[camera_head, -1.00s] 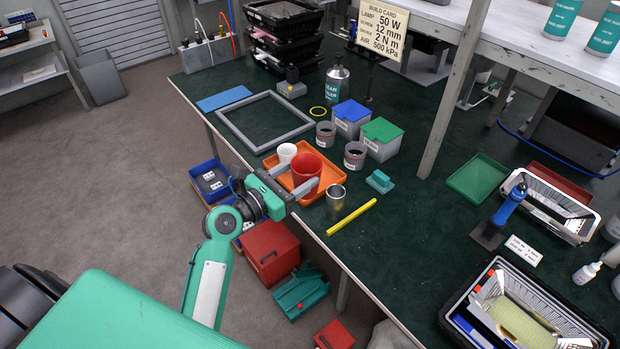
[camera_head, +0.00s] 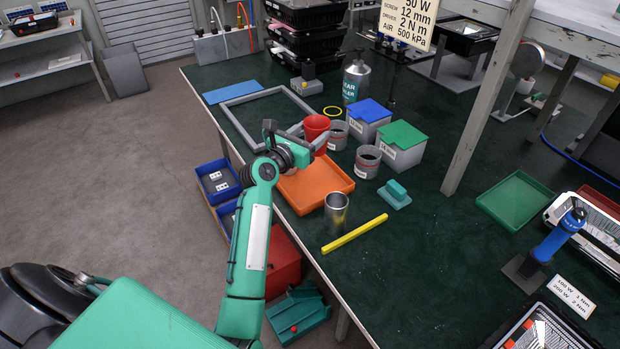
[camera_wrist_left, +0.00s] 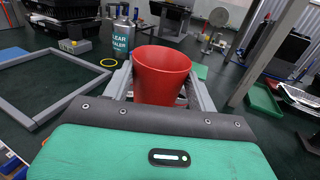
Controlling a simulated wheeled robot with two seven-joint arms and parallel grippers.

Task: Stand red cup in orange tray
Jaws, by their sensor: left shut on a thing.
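My left gripper (camera_head: 312,137) is shut on the red cup (camera_head: 317,124), which it holds upright. In the head view the cup appears at the far edge of the orange tray (camera_head: 327,202), not over its middle; its height is hard to tell. In the left wrist view the red cup (camera_wrist_left: 160,75) sits between the two grey fingers and its rim faces up. The visible part of the orange tray is empty. My wrist and gripper hide its far left part. My right gripper is out of view.
Grey pots (camera_head: 367,162) and lidded boxes (camera_head: 402,150) stand right of the cup. A metal can (camera_head: 336,214), a teal block (camera_head: 395,195) and a yellow bar (camera_head: 355,233) lie near the tray. A grey frame (camera_head: 232,118) lies behind left.

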